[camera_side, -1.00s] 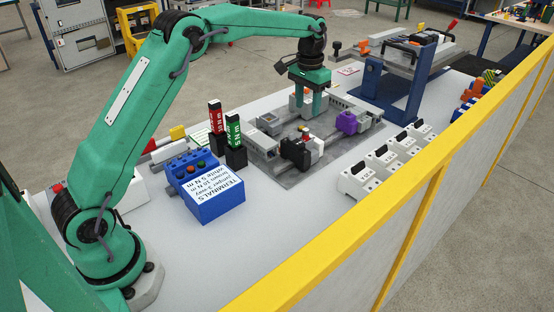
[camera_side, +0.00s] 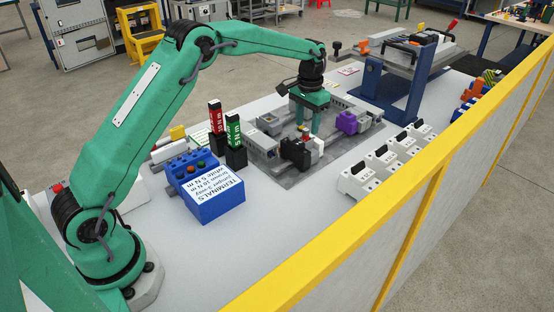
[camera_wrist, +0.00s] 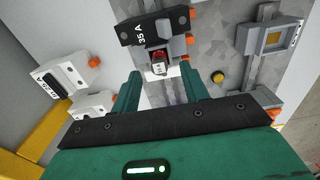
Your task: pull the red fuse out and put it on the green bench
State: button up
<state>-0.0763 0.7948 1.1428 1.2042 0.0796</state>
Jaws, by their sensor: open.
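A small red part, which looks like the red fuse (camera_wrist: 159,56), sits in a black and grey holder marked 35 A (camera_wrist: 150,32) in the wrist view. The holder also shows in the side view (camera_side: 294,152) on the grey plate; the red part is small there and partly hidden. My gripper (camera_wrist: 161,72) is open, with its green fingers apart on the left and right near the red part. In the side view my gripper (camera_side: 308,128) points down at the holder. Whether the fingers touch anything is unclear. A green-framed bench (camera_side: 391,4) is partly visible far back.
A purple block (camera_side: 346,122) stands right of the holder. Several white blocks with black handles (camera_side: 383,160) line the right. Red and green upright blocks (camera_side: 235,135) and a blue terminals box (camera_side: 213,195) stand left. A yellow-topped barrier (camera_side: 400,205) borders the table.

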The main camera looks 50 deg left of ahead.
aim_at(307, 129)
jog(key=shift+f, duration=1.3)
grip_shut()
jog(key=shift+r, duration=0.8)
dwell(0.7)
jog(key=shift+r, duration=0.7)
jog(key=shift+r, duration=0.35)
jog(key=shift+r, duration=1.1)
